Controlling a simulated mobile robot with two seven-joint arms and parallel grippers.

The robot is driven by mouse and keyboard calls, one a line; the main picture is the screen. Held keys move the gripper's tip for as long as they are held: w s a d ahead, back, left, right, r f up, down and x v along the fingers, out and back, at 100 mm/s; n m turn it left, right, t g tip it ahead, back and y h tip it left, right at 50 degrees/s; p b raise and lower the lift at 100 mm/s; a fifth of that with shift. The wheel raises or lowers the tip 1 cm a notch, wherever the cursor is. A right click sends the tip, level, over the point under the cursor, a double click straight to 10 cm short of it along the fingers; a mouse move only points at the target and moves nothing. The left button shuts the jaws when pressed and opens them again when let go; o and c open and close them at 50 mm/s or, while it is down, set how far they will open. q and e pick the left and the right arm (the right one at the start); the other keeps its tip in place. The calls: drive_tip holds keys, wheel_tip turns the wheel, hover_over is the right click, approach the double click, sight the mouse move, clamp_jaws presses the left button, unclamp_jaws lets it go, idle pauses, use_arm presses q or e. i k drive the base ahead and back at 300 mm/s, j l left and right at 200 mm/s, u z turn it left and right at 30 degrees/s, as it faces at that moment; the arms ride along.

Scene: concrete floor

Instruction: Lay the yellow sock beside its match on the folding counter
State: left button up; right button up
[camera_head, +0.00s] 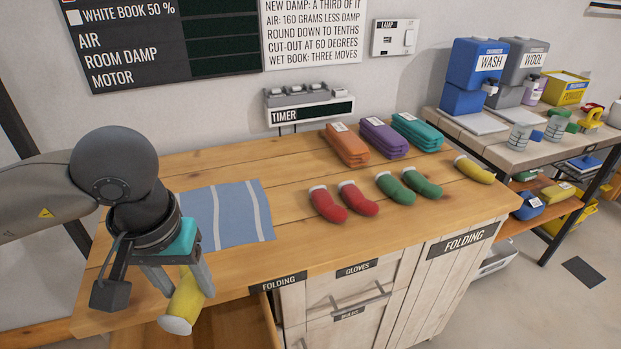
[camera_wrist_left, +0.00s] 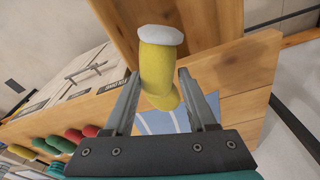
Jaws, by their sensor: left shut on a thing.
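A yellow sock with a white cuff (camera_head: 184,303) hangs tilted from my left gripper (camera_head: 180,272) at the front left of the folding counter (camera_head: 300,242). In the left wrist view the sock (camera_wrist_left: 160,72) sits between the two fingers of my left gripper (camera_wrist_left: 158,108), cuff outward. A second yellow sock (camera_head: 473,170) lies at the right end of the counter, beyond the two green socks (camera_head: 422,183). My right gripper is in neither view.
Two red socks (camera_head: 358,198) lie left of the green ones. Folded orange, purple and teal cloths (camera_head: 418,132) lie behind. A striped blue cloth (camera_head: 228,214) lies on the left. An open drawer (camera_head: 235,325) juts out in front. A side table (camera_head: 545,145) stands right.

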sight(453, 180)
drive_tip(key=i+l+z, duration=0.3)
drive_tip(key=i+l, duration=0.35)
drive_tip(key=l, duration=0.25)
drive_tip(key=i+l+z, duration=0.3)
drive_tip(key=i+l, duration=0.4)
drive_tip(key=i, duration=0.05)
